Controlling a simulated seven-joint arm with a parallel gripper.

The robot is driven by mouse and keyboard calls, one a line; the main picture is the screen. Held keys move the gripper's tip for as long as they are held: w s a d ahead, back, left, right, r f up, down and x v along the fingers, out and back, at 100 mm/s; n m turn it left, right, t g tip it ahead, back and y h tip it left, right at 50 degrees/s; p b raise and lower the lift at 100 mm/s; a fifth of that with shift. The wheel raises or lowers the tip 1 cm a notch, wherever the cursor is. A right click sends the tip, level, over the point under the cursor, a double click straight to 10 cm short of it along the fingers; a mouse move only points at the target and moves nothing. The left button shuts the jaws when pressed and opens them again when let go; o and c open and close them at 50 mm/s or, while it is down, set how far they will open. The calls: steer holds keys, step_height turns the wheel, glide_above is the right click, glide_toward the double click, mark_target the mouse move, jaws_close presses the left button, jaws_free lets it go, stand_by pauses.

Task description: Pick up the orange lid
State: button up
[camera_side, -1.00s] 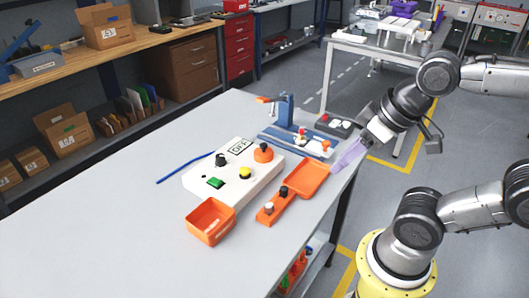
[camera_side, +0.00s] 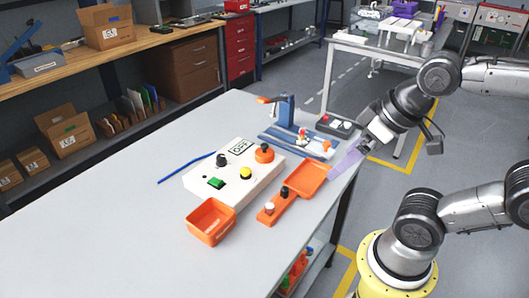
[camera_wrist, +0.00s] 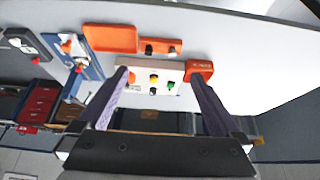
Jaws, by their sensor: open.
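The orange lid (camera_side: 307,178) looks like a flat, shallow piece with a raised rim. It lies on the grey table near its right edge, and it shows at the upper left in the wrist view (camera_wrist: 110,38). My gripper (camera_side: 341,172) has purple fingers and is just right of the lid in the side view, apparently above the table edge; its exact height is hard to tell. In the wrist view my gripper (camera_wrist: 160,72) is open with nothing between the fingers. The lid appears beyond and left of the fingertips there.
An orange strip with knobs (camera_side: 275,208) sits beside the lid. A white control box (camera_side: 215,190), an orange bin (camera_side: 209,235) and a blue stand (camera_side: 286,110) are on the table (camera_side: 110,235). A dark button box (camera_side: 337,127) is behind. The table's front left is clear.

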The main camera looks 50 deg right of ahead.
steer(key=w+d+r+m+g, duration=0.25)
steer(key=w+r+m, duration=0.65)
steer(key=w+m, duration=0.45)
steer(key=m+g, duration=0.3)
steer(key=m, duration=0.2)
glide_above(264, 144)
steer(key=shift+n, duration=0.25)
step_height(264, 144, down, 18)
steer(key=shift+w+f, duration=0.1)
steer(key=shift+w, duration=0.05)
steer(key=shift+s+f, duration=0.15)
steer(key=shift+f, duration=1.3)
steer(key=shift+s+f, duration=0.1)
steer(key=shift+f, duration=1.35)
